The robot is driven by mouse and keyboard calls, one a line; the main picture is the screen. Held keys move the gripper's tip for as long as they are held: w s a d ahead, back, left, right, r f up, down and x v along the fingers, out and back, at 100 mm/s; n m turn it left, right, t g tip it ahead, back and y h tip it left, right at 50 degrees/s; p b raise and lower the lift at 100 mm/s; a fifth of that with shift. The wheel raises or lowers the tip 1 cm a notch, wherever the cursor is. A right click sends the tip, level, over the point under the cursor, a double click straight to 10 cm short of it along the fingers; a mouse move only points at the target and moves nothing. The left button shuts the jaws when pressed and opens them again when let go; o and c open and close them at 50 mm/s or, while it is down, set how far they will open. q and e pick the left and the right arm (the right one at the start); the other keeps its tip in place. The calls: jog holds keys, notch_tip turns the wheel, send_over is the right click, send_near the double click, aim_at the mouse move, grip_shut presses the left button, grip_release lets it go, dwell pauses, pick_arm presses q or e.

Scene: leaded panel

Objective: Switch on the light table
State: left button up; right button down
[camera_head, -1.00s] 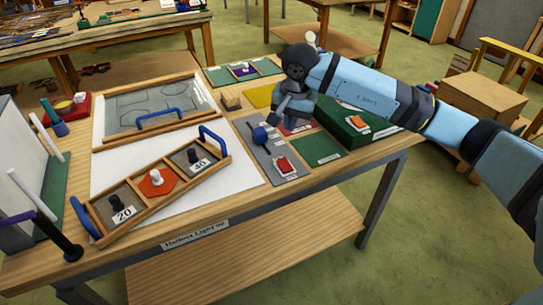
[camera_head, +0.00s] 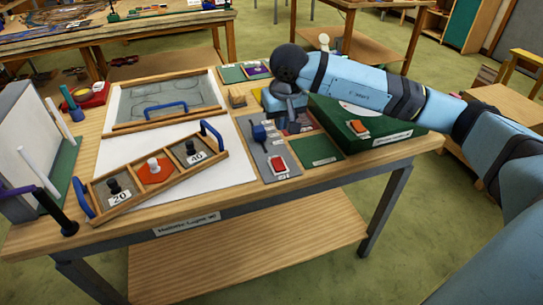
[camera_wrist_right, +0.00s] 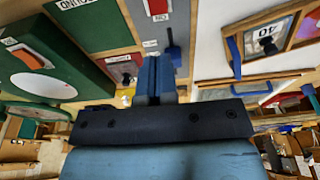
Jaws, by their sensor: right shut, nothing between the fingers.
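The light table's white surface (camera_head: 215,187) lies flat on the wooden bench and looks unlit. A grey panel (camera_head: 262,158) to its right carries a dark blue lever-like piece (camera_head: 258,132) and a red switch-like piece (camera_head: 279,164) with a small label. In the right wrist view the red piece (camera_wrist_right: 157,7) and the blue piece (camera_wrist_right: 173,52) lie beyond my fingers. My right gripper (camera_head: 291,112) is above the far end of the grey panel, shut and empty; its fingers also show in the wrist view (camera_wrist_right: 155,75). I cannot tell whether it touches anything. My left gripper is out of view.
A wooden tray with weights (camera_head: 133,201) and a framed glass panel (camera_head: 131,122) sit on the light table. A green box (camera_head: 387,141) with an orange switch-like piece stands right of the grey panel. Upright rods (camera_head: 51,170) stand at the left.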

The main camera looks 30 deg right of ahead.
dwell(0.3)
jog(key=p, duration=0.1)
send_near(276, 161)
jog(key=f, duration=0.2)
jog(key=w+f, duration=0.1)
jog(key=f, duration=0.4)
jog(key=shift+w+f, duration=0.2)
jog(key=shift+w, duration=0.05)
